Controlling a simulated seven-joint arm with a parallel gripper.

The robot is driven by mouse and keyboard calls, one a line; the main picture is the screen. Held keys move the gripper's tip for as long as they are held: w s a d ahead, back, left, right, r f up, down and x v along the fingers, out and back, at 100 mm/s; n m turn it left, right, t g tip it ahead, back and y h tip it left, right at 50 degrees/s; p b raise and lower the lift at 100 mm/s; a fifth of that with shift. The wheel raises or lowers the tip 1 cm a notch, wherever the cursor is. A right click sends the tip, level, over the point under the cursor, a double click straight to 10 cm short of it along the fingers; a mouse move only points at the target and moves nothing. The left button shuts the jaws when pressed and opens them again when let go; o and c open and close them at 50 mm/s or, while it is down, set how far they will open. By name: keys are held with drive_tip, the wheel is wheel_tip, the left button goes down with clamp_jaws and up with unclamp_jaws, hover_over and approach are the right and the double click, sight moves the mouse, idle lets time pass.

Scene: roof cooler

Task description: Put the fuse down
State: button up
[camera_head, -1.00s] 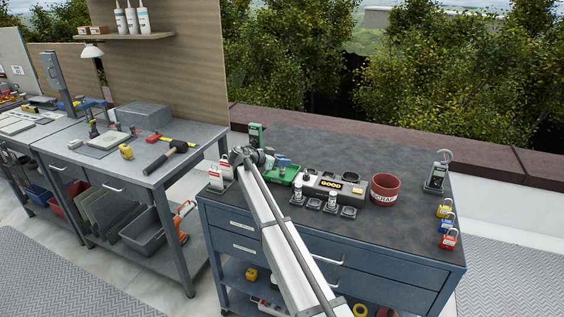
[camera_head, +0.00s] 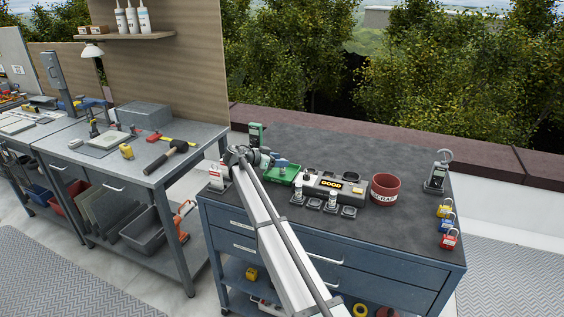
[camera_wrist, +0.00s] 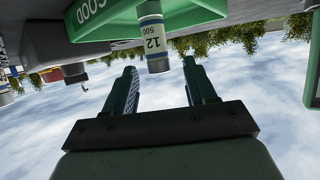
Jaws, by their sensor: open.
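The fuse (camera_wrist: 154,42) is a pale cylinder with a grey end cap, a blue band and the marking 12 500. In the wrist view, which looks upside down, it projects past the rim of the green tray (camera_wrist: 200,12) marked GOOD. My gripper (camera_wrist: 160,75) is open, and the fuse's capped end lies just beyond and between its fingertips, apart from both. In the head view my gripper (camera_head: 264,159) is beside the green tray (camera_head: 287,178) at its left; a small blue item shows at the tray, and I cannot tell whether it is the fuse.
A red bin (camera_head: 385,188) is farther right. Padlocks (camera_head: 448,238) line the right edge. A green device (camera_head: 256,136) stands behind my gripper. The bench's right middle is clear.

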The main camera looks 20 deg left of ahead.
drive_tip(key=v, duration=1)
drive_tip(key=shift+d, duration=0.1)
idle(1.1)
